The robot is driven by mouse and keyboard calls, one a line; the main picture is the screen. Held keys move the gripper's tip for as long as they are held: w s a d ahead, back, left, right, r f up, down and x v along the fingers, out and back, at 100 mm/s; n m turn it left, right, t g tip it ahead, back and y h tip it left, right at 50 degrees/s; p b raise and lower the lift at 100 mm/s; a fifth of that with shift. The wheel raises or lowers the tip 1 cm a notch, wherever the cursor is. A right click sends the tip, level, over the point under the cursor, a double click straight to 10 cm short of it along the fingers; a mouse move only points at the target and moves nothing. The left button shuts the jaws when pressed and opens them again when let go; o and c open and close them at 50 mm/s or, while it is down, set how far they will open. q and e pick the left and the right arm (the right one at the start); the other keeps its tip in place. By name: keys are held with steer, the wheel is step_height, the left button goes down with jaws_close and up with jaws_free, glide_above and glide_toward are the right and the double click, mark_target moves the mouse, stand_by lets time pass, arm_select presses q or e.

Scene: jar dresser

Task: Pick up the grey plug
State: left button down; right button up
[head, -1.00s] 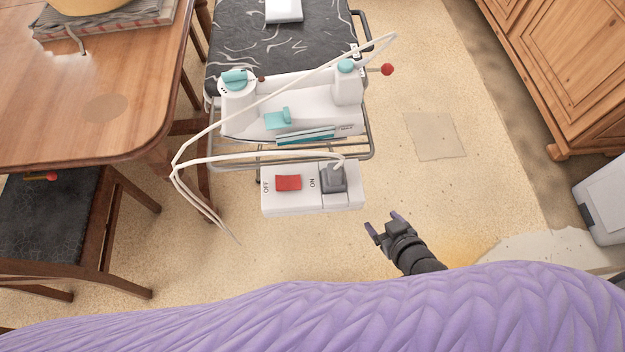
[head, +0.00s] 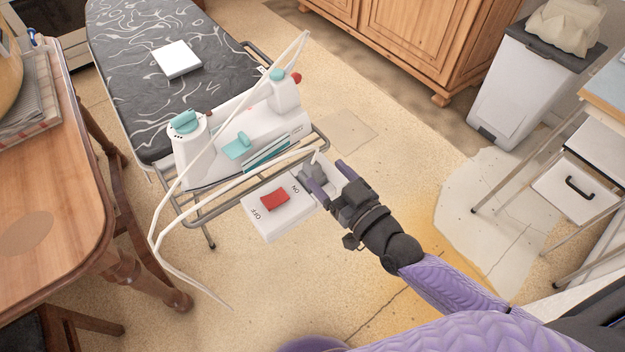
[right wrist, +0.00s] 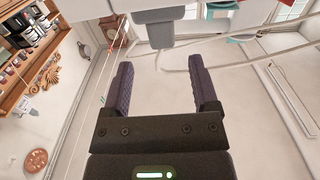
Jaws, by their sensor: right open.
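The grey plug (head: 311,174) sits in the white switch box (head: 272,220), beside its red switch (head: 275,201). A white cord runs up from the plug. My right gripper (head: 326,174) is open and empty, with its purple fingers close to the plug. One finger hides part of the box and plug in the head view. In the right wrist view the plug (right wrist: 160,32) shows just ahead of the open fingertips (right wrist: 160,63), lined up with the gap between them. Whether a finger touches it I cannot tell. My left gripper is not in view.
A white and teal iron (head: 250,135) stands just behind the box on the black ironing board (head: 135,75). Its white cords (head: 165,200) loop on the left. A wooden table (head: 40,190) is at the left.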

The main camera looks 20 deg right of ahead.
mark_target(308, 159)
steer(key=x, duration=0.2)
steer(key=b+x, duration=0.1)
steer(key=x, duration=0.1)
steer(key=f+x, duration=0.1)
steer(key=x, duration=0.1)
steer(key=shift+a+r+b, duration=0.1)
steer(key=shift+a+b, duration=0.1)
steer(key=shift+b, duration=0.2)
steer(key=shift+w+a, duration=0.1)
steer(key=shift+w, duration=0.2)
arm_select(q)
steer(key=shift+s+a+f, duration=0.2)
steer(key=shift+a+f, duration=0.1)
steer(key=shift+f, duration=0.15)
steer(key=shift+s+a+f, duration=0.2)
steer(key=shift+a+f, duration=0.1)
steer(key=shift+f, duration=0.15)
arm_select(e)
steer(key=shift+r, duration=0.1)
jaws_close()
